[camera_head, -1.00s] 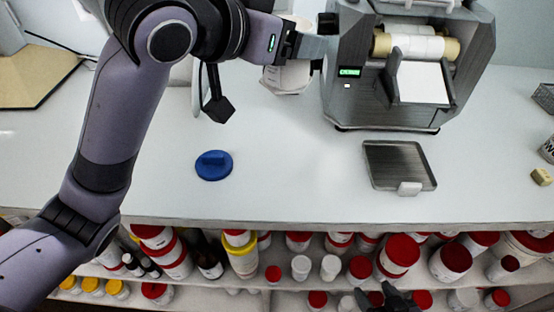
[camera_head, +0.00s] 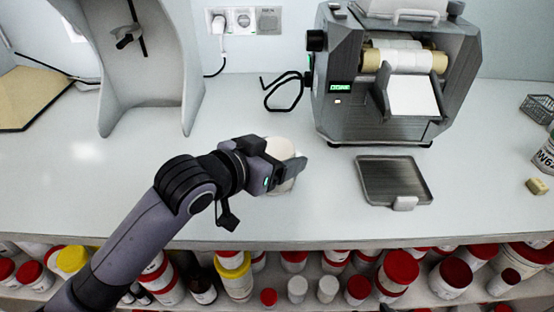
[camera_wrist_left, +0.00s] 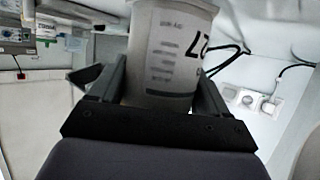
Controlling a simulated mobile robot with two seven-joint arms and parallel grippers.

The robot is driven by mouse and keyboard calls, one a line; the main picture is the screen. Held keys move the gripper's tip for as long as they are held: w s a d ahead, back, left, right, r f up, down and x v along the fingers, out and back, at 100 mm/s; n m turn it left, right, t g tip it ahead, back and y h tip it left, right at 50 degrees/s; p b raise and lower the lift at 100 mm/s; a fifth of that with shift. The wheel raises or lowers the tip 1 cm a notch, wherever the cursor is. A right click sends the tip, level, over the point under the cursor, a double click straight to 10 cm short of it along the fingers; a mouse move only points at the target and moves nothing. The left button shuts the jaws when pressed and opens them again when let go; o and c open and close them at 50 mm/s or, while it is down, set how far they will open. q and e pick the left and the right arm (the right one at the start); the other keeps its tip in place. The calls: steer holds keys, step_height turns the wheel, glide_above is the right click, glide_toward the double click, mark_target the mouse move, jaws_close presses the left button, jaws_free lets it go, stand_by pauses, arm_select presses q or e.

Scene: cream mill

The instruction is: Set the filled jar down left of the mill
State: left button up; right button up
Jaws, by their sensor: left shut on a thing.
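The jar (camera_head: 281,150) is pale, with a rounded white top, and stands left of the mill in the head view. My left gripper (camera_head: 284,172) is shut around its side. In the left wrist view the jar (camera_wrist_left: 168,58) is between the two fingers, with dark print and graduation marks on its wall. I cannot tell whether its base touches the bench. The mill (camera_head: 334,112) is a dark grey machine with pale rollers and a white apron, apart from the jar. My right gripper is not in view.
A dark metal tray (camera_head: 385,175) lies in front of the mill. A pale curved stand (camera_head: 150,85) is at the back left. Shelves of jars lie below the bench edge (camera_head: 330,243). Bench around the held jar looks clear.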

arm_select(q)
steer(key=shift+f, duration=0.6)
steer(key=shift+f, duration=0.2)
steer(key=o, duration=1)
steer(key=shift+r, duration=0.1)
steer(key=shift+r, duration=0.15)
steer(key=v, duration=1.2)
steer(key=shift+s+d, duration=0.1)
